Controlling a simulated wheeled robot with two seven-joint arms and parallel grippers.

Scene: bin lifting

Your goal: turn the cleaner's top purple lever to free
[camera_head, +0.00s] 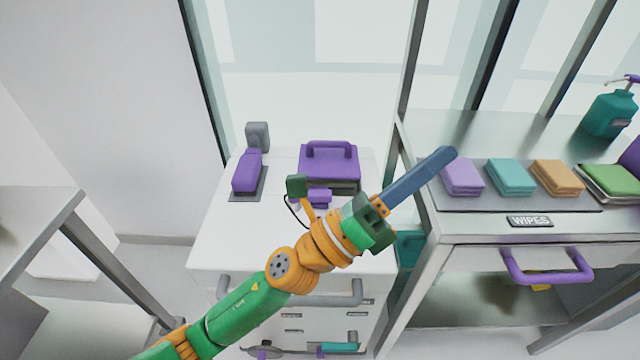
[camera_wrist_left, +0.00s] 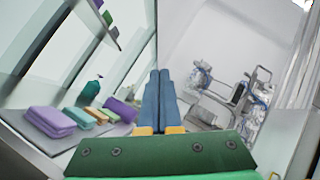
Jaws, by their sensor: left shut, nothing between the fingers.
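The white cabinet (camera_head: 222,222), which seems to be the cleaner, stands in the middle of the head view. On its top left a purple lever (camera_head: 246,172) lies along a grey plate, with a grey block (camera_head: 257,135) behind it. To its right is a purple lid (camera_head: 328,158) with a handle. A small purple part (camera_head: 319,197) shows in front of the lid, partly hidden by my arm. My left gripper (camera_head: 446,156) is shut and empty, right of the cabinet, pointing at the wipes counter, away from the lever. Its blue fingers meet in the left wrist view (camera_wrist_left: 160,82). My right gripper is out of view.
A metal counter (camera_head: 468,130) at right holds folded wipes: purple (camera_head: 462,177), teal (camera_head: 511,176) and orange (camera_head: 557,176). A teal pump bottle (camera_head: 609,114) stands behind them. A grey table (camera_head: 40,215) is at left. Wheeled equipment (camera_wrist_left: 235,95) shows in the wrist view.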

